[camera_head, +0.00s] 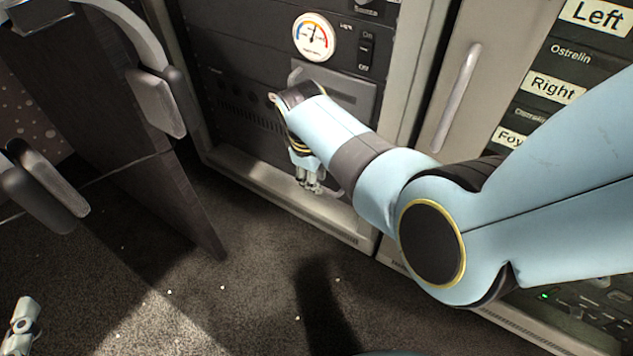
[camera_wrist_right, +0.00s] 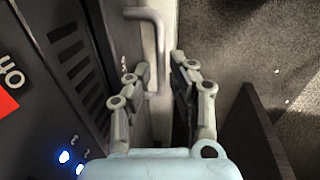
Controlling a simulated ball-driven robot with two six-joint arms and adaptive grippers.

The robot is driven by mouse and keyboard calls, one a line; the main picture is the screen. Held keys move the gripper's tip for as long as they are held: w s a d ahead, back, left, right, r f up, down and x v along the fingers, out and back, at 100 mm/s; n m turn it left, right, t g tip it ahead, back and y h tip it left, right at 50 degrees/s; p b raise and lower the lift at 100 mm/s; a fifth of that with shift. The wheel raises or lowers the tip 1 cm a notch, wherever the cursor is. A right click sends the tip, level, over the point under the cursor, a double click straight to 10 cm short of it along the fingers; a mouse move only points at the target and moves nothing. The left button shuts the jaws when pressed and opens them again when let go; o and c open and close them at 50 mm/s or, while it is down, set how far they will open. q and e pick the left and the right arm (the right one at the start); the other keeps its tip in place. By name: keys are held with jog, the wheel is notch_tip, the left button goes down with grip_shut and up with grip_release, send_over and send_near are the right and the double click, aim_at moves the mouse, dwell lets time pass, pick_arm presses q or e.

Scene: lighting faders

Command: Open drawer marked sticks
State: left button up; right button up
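No label reading "sticks" is legible in either view. A grey drawer-like panel (camera_head: 352,92) is set in the dark rack front below a round gauge, partly covered by my right arm. A curved pale handle (camera_wrist_right: 152,35) shows in the right wrist view, running down towards the space between my fingers. My right gripper (camera_head: 309,183) points down close to the rack front. In the right wrist view, its fingers (camera_wrist_right: 160,82) are spread apart, with no grip on the handle visible. My left gripper (camera_head: 22,322) is only partly in view at the lower left.
The rack holds a round gauge (camera_head: 313,37) and an on/off switch (camera_head: 366,52). A dark upright panel (camera_head: 150,140) stands left of the rack. A labelled cabinet with a long handle (camera_head: 456,97) stands at the right. The carpet (camera_head: 240,290) in front is clear.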

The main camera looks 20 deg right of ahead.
jog(key=shift+d+f+b, duration=0.1)
jog(key=shift+f+b, duration=0.55)
jog(key=shift+f, duration=0.15)
pick_arm(q)
jog(key=w+d+r+m+t+h, duration=0.1)
jog(key=w+r+t, duration=0.3)
jog(key=r, duration=0.5)
jog(key=shift+r+t, duration=0.3)
jog(key=shift+r, duration=0.05)
pick_arm(e)
jog(key=shift+c, duration=0.3)
grip_shut()
